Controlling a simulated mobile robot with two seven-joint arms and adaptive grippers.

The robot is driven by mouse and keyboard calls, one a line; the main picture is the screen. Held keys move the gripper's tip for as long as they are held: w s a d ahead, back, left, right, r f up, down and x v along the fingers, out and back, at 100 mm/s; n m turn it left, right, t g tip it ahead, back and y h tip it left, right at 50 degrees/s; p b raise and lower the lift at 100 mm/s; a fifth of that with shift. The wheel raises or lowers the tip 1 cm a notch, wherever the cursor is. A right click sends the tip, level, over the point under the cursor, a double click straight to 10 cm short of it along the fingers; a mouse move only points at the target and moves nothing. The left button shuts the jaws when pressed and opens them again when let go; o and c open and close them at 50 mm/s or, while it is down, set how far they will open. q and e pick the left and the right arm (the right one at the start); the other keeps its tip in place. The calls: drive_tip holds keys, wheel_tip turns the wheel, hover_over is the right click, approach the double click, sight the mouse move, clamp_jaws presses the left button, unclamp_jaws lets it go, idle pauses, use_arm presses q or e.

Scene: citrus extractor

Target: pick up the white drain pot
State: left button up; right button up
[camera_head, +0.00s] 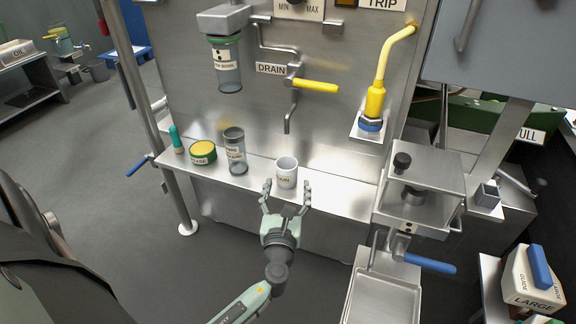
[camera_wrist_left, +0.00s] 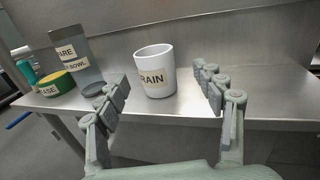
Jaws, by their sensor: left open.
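The white drain pot (camera_head: 287,171) stands upright on the steel shelf, its label partly hidden by a finger in the head view. In the left wrist view the pot (camera_wrist_left: 154,70) shows beyond and between the fingers, with a label reading "RAIN". My left gripper (camera_head: 286,191) is open, its fingers spread just in front of the pot on the near side. In the left wrist view the gripper (camera_wrist_left: 165,88) has one finger on each side of the picture, with nothing held. My right gripper does not show.
On the shelf (camera_head: 335,197), left of the pot, stand a clear spare bowl (camera_head: 236,155), a green-yellow grease tin (camera_head: 203,152) and a green-capped bottle (camera_head: 176,140). A yellow drain lever (camera_head: 316,86) is above. A steel press (camera_head: 418,190) stands to the right.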

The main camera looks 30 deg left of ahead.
sight(286, 177)
use_arm(q)
drive_tip(key=shift+x, duration=0.9)
drive_tip(key=shift+s+a+f+x, duration=0.1)
drive_tip(key=shift+f+x, duration=0.05)
drive_tip(key=shift+x, duration=0.75)
drive_tip(key=shift+s+a+f+x, duration=0.1)
drive_tip(key=shift+a+x, duration=0.05)
drive_tip(key=shift+x, duration=0.7)
drive_tip(key=shift+a+f+x, duration=0.1)
drive_tip(key=shift+f+x, duration=0.05)
drive_tip(key=shift+x, duration=0.75)
drive_tip(key=c, duration=1.3)
drive_tip(key=shift+r, duration=0.1)
